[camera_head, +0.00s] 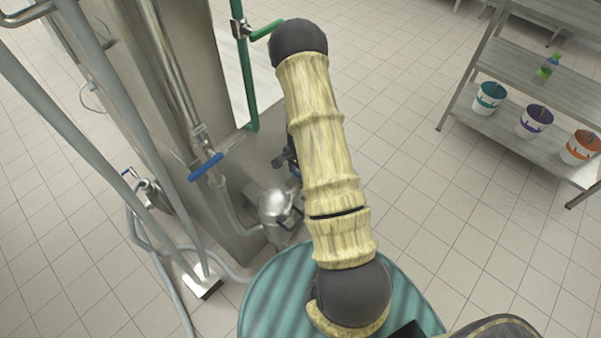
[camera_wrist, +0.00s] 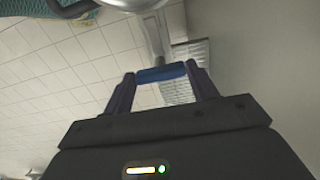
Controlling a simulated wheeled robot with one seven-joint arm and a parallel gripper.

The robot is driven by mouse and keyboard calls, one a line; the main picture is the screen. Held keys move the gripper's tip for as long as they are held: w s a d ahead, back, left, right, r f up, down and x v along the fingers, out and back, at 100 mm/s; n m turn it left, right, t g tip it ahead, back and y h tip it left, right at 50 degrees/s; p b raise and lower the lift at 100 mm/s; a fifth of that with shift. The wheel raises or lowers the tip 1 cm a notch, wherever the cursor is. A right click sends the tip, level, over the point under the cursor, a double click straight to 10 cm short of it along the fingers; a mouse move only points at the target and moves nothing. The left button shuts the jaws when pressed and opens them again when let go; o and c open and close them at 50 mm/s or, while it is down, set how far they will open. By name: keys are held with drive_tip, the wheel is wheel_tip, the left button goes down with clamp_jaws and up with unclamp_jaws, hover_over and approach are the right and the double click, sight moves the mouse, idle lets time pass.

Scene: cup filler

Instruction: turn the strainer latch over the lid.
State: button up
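The strainer is a rounded, shiny steel pot with a domed lid (camera_head: 276,204) beside the steel machine body. Its lower edge shows at the top of the wrist view (camera_wrist: 135,3). A flat metal latch arm (camera_wrist: 154,36) reaches out from it and ends in a blue crosswise grip (camera_wrist: 160,73). My gripper (camera_wrist: 161,72) has a finger at each end of this grip, and the blue reaches both fingertips, so it looks clamped. In the head view my gripper (camera_head: 292,164) is a small dark shape just behind the strainer, partly hidden by my arm.
A green drum (camera_head: 270,300) stands in front under my arm. A blue valve handle (camera_head: 205,167) and steel pipes stand left of the strainer. A green pipe (camera_head: 249,90) rises behind. A shelf rack (camera_head: 510,135) with buckets is at the right. The tiled floor between is clear.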

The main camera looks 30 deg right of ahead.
drive_tip(key=o, duration=0.4)
drive_tip(key=shift+c, duration=0.2)
drive_tip(key=shift+r, duration=0.1)
wheel_tip(320, 180, up, 17)
idle(0.3)
drive_tip(key=shift+r, duration=0.1)
drive_tip(key=s+a+r+n+t+p, duration=0.2)
drive_tip(key=s+a+r+n, duration=1)
drive_tip(key=s+a+n, duration=0.1)
drive_tip(key=shift+a+r+n+t, duration=0.3)
drive_tip(key=shift+r+n, duration=0.05)
drive_tip(key=shift+n, duration=0.25)
